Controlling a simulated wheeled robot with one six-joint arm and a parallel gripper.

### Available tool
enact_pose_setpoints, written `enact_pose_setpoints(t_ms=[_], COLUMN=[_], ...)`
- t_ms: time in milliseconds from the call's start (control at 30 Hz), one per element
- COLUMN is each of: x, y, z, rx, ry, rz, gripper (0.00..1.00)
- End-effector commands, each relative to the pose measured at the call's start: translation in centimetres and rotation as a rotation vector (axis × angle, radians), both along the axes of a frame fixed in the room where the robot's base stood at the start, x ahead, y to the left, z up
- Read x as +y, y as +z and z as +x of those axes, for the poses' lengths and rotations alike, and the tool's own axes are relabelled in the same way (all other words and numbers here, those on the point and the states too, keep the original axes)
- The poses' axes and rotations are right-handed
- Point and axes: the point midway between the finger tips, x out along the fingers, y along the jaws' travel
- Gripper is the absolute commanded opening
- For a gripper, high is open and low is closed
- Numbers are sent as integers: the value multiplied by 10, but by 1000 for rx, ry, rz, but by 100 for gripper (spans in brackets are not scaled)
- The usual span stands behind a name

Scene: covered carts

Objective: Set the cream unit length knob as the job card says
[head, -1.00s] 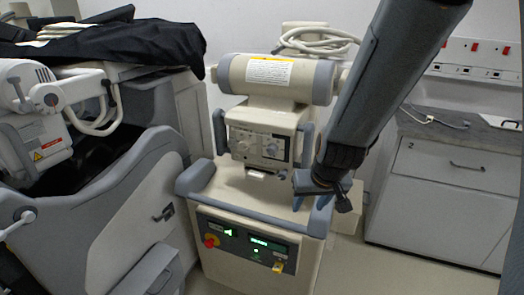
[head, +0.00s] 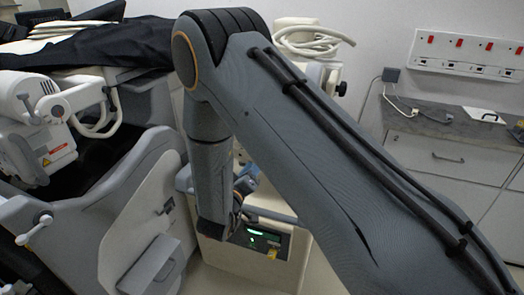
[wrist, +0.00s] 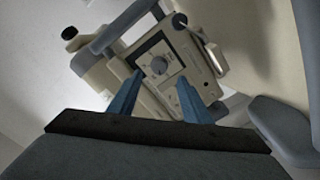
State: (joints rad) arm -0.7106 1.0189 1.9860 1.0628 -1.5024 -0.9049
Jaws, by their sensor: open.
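The cream unit (head: 222,256) stands in the middle of the head view, its upper part and knob hidden behind my arm. In the wrist view the unit's control face (wrist: 184,62) shows tilted, with a round grey knob (wrist: 159,66) on a dark-edged plate. My gripper (wrist: 160,80) is open, with two blue fingers apart. The knob appears between and just beyond the fingertips in that view; I see no contact. The knob's pointer and scale are too small to read. I cannot make out a job card for certain.
A grey-and-cream machine (head: 125,225) under a black cover (head: 120,45) stands close on the left. A counter (head: 440,128) with a white flat item (head: 487,116) runs along the right wall. Coiled pale hose (head: 310,38) lies behind the unit.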

Motion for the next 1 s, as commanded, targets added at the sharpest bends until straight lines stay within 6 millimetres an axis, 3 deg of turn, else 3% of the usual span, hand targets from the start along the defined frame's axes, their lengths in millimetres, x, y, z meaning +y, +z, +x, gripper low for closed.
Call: enact_pose_setpoints(t_ms=[500, 867, 1000], x=[-24, -26, -26], y=[2, 0, 0], z=[63, 70, 70], rx=[-3, -1, -1], ry=[-3, 0, 0], rz=[-1, 0, 0], gripper=[44, 44, 26])
